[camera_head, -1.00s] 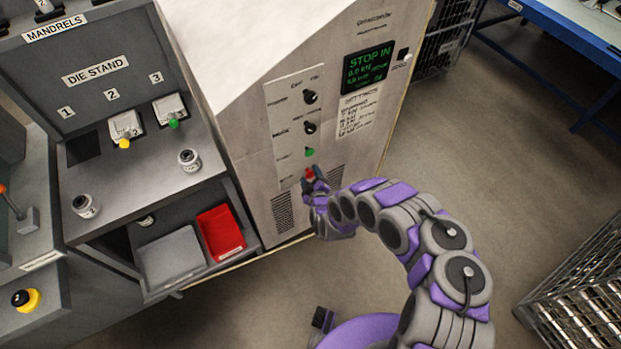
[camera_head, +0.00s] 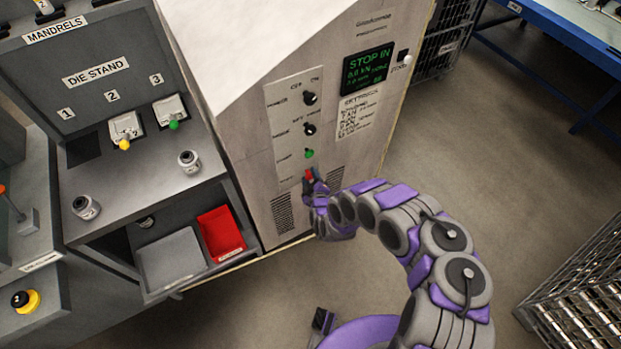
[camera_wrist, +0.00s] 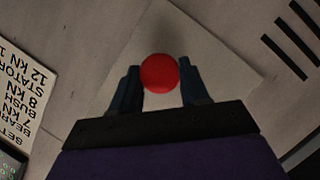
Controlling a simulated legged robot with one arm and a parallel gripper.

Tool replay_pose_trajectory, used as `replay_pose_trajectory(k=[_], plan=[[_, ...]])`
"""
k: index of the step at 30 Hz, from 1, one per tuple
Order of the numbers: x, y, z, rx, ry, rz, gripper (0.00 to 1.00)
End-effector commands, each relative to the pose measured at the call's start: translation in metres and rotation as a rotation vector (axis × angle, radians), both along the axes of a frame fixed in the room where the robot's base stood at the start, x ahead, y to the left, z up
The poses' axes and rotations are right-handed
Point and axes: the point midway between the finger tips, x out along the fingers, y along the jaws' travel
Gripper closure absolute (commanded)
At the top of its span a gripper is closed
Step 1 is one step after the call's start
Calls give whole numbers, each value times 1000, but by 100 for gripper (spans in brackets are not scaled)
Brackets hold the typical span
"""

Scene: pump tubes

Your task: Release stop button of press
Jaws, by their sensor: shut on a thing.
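The press (camera_head: 240,110) is a tall light-grey cabinet with a control panel on its front. Its red stop button (camera_head: 309,174) is the lowest control on the panel, and its round red face shows in the wrist view (camera_wrist: 160,73). My gripper (camera_head: 313,181) is at the button, with one dark finger on each side of it. In the wrist view my gripper (camera_wrist: 160,85) is shut on the button. The green display (camera_head: 368,68) at the upper right of the press reads "STOP IN" on its top line.
A green button (camera_head: 309,154) and black knobs (camera_head: 310,98) sit above the stop button. The die stand (camera_head: 160,165) is to the left, with a red bin (camera_head: 221,232) below it. A metal crate (camera_head: 580,290) stands at the lower right. The floor between is mostly clear.

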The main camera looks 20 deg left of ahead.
Motion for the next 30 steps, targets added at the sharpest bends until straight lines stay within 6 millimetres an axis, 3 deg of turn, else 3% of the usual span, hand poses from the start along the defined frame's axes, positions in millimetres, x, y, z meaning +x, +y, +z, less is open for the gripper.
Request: replay_pose_trajectory(k=[20, 21, 27, 30], plan=[[-14, -14, -2, -3, 6, 3, 100], [-14, -14, -2, -3, 6, 3, 52], [-13, -14, -2, -1, 5, 2, 34], [-13, -13, -1, -2, 3, 2, 34]])
